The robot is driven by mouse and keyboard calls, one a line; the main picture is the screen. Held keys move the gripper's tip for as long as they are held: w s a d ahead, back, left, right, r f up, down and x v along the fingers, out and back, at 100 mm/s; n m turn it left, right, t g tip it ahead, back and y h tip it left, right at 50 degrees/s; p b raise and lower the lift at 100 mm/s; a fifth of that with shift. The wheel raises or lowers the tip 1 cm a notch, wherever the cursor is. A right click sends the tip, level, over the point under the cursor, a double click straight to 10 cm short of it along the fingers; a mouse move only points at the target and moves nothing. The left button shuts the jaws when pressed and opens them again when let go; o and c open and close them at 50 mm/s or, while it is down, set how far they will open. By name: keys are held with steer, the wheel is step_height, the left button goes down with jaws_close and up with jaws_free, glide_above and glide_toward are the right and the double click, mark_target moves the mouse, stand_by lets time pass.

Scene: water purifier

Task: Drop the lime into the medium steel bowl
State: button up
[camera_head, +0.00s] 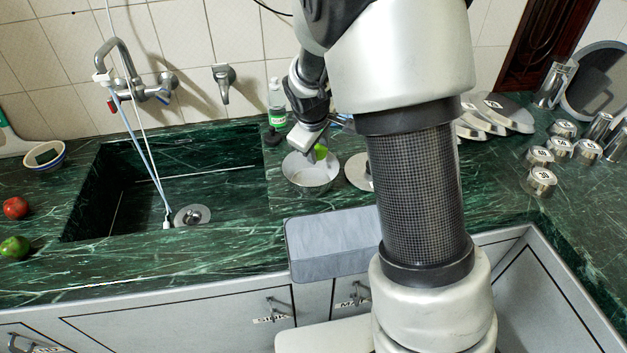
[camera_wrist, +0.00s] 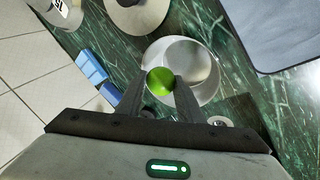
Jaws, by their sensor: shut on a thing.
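The lime (camera_wrist: 160,81) is bright green and round, held between the fingertips of my gripper (camera_wrist: 161,84) in the wrist view. In the head view the lime (camera_head: 320,151) shows partly beside my gripper (camera_head: 313,150). The steel bowl (camera_wrist: 205,70) lies beneath and beyond the fingers, its inside showing to the right of the lime. In the head view the bowl (camera_head: 310,184) stands on the green counter, and the lime is at its far rim, seemingly above it. The bowl looks empty where its inside shows.
The sink (camera_head: 150,195) with its tap (camera_head: 125,75) lies left of the bowl. A green-labelled bottle (camera_head: 277,104) stands behind. A round metal lid (camera_head: 358,172) lies right of the bowl. A red fruit (camera_head: 15,207) and a green fruit (camera_head: 14,247) sit far left. Several steel containers (camera_head: 541,180) stand right.

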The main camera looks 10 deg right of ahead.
mark_target(318, 158)
step_height(318, 158, down, 3)
steer(key=shift+f+b, duration=0.2)
steer(key=shift+b, duration=0.7)
steer(key=o, duration=1.1)
steer(key=shift+r, duration=0.1)
steer(key=p+v, duration=0.2)
steer(key=v, duration=1.5)
steer(key=shift+s+r, duration=0.1)
steer(key=shift+r, duration=0.05)
